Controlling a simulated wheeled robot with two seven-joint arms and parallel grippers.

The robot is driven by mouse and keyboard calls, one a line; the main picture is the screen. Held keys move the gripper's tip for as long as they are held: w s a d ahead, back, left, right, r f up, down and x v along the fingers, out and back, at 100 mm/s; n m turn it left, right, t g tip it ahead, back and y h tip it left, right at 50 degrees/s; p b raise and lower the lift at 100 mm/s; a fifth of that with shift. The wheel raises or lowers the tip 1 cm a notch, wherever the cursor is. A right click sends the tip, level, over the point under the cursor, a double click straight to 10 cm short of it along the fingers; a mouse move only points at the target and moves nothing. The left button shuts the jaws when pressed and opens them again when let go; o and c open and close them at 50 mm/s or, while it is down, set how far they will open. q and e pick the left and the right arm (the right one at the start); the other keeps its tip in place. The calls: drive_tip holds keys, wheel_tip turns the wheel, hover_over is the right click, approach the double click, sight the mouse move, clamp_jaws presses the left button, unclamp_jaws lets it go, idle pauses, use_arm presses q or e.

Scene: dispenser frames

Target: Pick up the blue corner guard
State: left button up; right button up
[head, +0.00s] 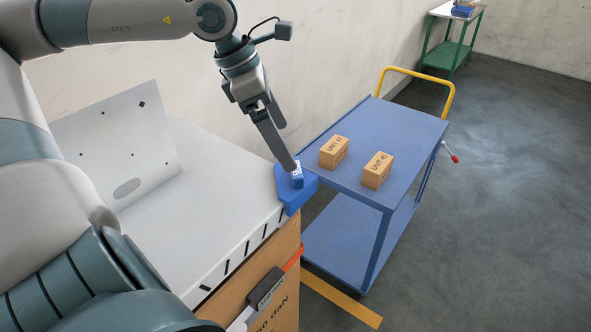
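A small blue raised block with a white mark (297,179) stands on top of the guard. My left gripper (292,165) reaches down from above, with its fingertips at the raised block. One long finger shows clearly; the other is mostly hidden, so I cannot tell whether the fingers hold the block. My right gripper is out of view.
A blue cart (350,192) with a yellow handle stands right of the box, carrying two small cartons (334,152) (377,170). A white panel with holes (118,145) stands at the back left. An orange strap with a dark buckle (265,288) runs along the box side. Open floor lies right.

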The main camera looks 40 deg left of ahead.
sight(290, 178)
use_arm(q)
drive_tip(key=b+x, duration=0.1)
drive_tip(key=x, duration=0.2)
drive_tip(key=shift+f, duration=0.25)
drive_tip(key=shift+w+d+f, duration=0.2)
drive_tip(key=shift+f, duration=0.15)
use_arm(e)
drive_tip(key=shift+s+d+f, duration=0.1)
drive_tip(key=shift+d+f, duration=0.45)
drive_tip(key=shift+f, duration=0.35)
use_arm(q)
drive_tip(key=x, duration=0.1)
drive_tip(key=b+x, duration=0.1)
drive_tip(key=x, duration=0.2)
drive_tip(key=shift+s+a+f+b, duration=0.2)
drive_tip(key=shift+s+f+b, duration=0.1)
drive_tip(key=shift+f+b, duration=0.1)
drive_tip(key=shift+w+d+f, duration=0.2)
drive_tip(key=shift+f, duration=0.15)
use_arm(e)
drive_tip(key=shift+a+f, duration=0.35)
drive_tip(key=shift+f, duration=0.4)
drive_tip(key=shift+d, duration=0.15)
